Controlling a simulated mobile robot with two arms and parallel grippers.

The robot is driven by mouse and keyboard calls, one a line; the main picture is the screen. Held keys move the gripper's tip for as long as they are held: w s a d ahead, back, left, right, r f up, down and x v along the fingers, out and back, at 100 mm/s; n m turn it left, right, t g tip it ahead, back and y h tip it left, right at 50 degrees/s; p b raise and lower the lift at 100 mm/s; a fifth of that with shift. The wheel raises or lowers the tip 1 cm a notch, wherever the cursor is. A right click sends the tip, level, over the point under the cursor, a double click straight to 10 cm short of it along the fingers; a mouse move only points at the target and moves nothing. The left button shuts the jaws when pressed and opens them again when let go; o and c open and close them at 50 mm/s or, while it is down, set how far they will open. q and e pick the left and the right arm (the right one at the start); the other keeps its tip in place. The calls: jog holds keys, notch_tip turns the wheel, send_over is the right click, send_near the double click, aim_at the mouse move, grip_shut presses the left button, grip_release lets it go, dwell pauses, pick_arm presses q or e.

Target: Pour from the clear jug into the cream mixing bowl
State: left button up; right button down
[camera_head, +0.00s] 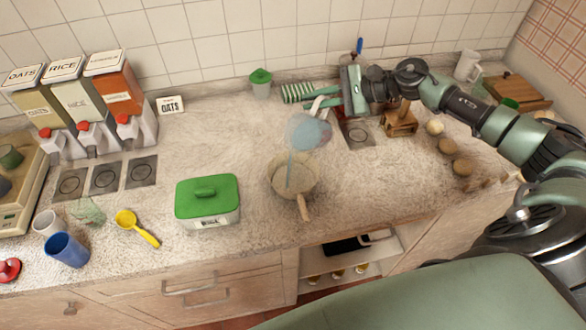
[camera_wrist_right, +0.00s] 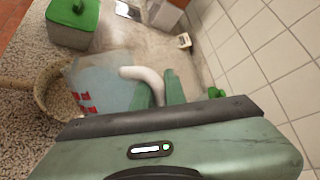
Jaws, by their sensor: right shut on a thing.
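The clear jug (camera_head: 308,132) holds bluish contents and hangs tilted above the cream mixing bowl (camera_head: 272,178). A thin bluish stream (camera_head: 290,175) runs from the jug down into the bowl. My right gripper (camera_head: 318,104) is shut on the jug's white handle, reaching in from the back right. In the right wrist view the jug (camera_wrist_right: 100,78) with red marks shows beside my green fingers (camera_wrist_right: 160,92), and the bowl (camera_wrist_right: 42,92) is partly hidden behind it. A wooden handle (camera_head: 303,208) sticks out at the bowl's front. My left gripper is not in view.
A green-lidded box (camera_head: 207,198) stands left of the bowl. A yellow scoop (camera_head: 137,228) and a blue cup (camera_head: 66,250) lie farther left. A wooden stand (camera_head: 400,120) and several round brown items (camera_head: 450,146) are at right. The counter behind the green-lidded box is clear.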

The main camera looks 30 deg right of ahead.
jog(key=shift+a+r, duration=0.15)
jog(key=shift+a, duration=0.05)
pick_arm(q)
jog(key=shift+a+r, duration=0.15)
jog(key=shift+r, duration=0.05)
pick_arm(e)
jog(key=shift+d, duration=0.15)
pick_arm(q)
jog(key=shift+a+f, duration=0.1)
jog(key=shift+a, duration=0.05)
pick_arm(e)
jog(key=shift+a, duration=0.2)
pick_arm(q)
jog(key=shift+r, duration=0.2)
pick_arm(e)
jog(key=shift+d, duration=0.15)
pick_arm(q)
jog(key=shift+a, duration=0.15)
pick_arm(e)
jog(key=shift+s+a, duration=0.1)
jog(key=shift+a, duration=0.1)
pick_arm(q)
jog(key=shift+p, duration=0.35)
pick_arm(e)
jog(key=shift+d, duration=0.15)
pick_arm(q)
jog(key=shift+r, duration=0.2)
